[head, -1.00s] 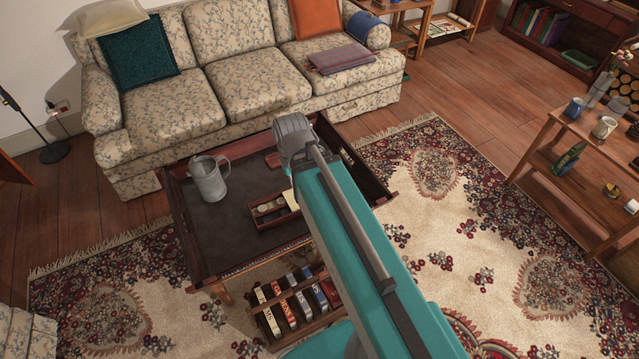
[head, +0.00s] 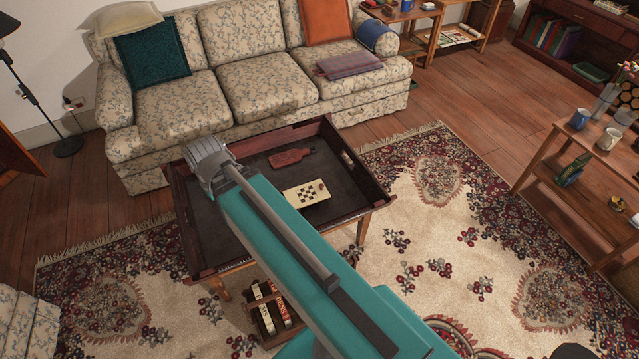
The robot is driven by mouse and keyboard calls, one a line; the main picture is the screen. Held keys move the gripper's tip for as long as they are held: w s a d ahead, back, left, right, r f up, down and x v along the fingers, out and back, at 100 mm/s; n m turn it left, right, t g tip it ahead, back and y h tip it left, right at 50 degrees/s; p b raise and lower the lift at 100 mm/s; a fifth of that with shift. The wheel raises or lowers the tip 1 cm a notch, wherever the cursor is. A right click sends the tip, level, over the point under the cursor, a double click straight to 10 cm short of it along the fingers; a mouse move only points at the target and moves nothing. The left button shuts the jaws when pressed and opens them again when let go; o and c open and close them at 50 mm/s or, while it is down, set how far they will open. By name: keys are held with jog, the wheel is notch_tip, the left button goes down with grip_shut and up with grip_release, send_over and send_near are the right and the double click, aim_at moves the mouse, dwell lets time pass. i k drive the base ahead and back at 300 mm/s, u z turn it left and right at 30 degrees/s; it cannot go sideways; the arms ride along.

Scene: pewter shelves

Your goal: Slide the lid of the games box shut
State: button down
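A cream panel with a chequered board pattern, seemingly the lid of the games box (head: 307,193), lies on the dark tray-topped coffee table (head: 352,160). A small reddish-brown piece (head: 320,185) shows at its right end. My teal arm crosses the table just left of and below the panel and hides the rest of the box, so I cannot tell how far the lid is open. My gripper is not visible; only the arm and its grey joint housing show.
A dark red paddle-shaped board (head: 292,158) lies behind the lid. The table has a raised rim. Book-like boxes (head: 276,305) stand on its lower shelf. The sofa (head: 262,85) is behind, and a wooden side table (head: 580,195) with mugs is at right.

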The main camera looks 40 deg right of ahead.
aim_at(308, 194)
jog(key=u, duration=0.1)
jog(key=k, duration=1)
jog(key=z, duration=1)
jog(key=i, duration=0.95)
